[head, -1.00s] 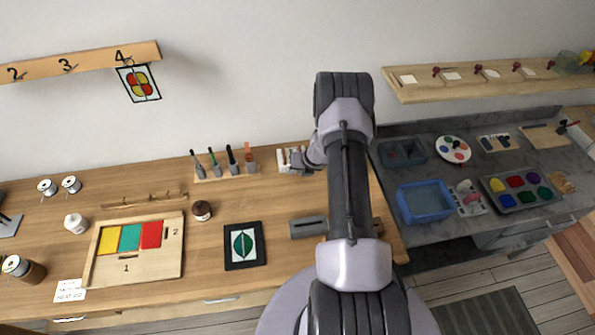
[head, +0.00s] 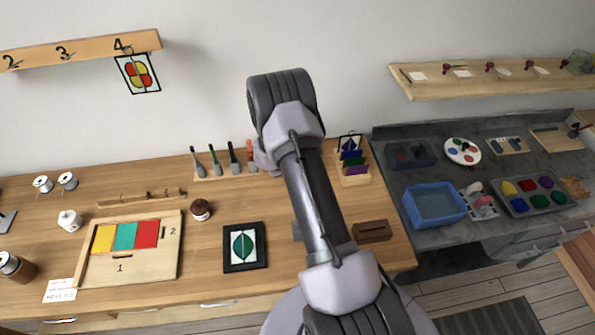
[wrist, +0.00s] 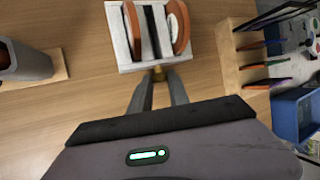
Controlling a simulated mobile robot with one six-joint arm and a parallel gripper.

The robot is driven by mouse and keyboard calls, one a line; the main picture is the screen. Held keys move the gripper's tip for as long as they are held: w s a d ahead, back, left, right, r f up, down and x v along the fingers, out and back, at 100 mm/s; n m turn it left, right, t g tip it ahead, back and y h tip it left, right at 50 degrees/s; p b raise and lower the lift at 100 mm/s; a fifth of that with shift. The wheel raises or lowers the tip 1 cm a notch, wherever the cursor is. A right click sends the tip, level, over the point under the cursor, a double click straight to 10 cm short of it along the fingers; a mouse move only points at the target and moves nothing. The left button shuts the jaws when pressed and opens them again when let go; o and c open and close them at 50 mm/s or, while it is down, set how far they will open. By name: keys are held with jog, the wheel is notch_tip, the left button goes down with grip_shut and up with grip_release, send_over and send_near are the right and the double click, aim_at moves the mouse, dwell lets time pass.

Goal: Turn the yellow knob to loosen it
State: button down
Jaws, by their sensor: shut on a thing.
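The yellow knob (wrist: 158,74) is a small brass-coloured piece on the near side of a white block device (wrist: 150,55) with orange-brown discs and a dark bar between them. In the wrist view, my gripper (wrist: 158,82) is shut on the knob, with a dark finger on either side of it. The fingertips partly cover the knob, so its turn angle cannot be told. In the head view my own arm hides the device, the knob and the fingers.
A tool rack (head: 225,175) stands left of my wrist; its grey end block (wrist: 25,63) shows close by. A wooden rack of coloured panels (head: 353,178) stands to the right. A framed green picture (head: 262,262) and a brown box (head: 371,232) lie nearer the front.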

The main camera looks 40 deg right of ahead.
dwell(0.4)
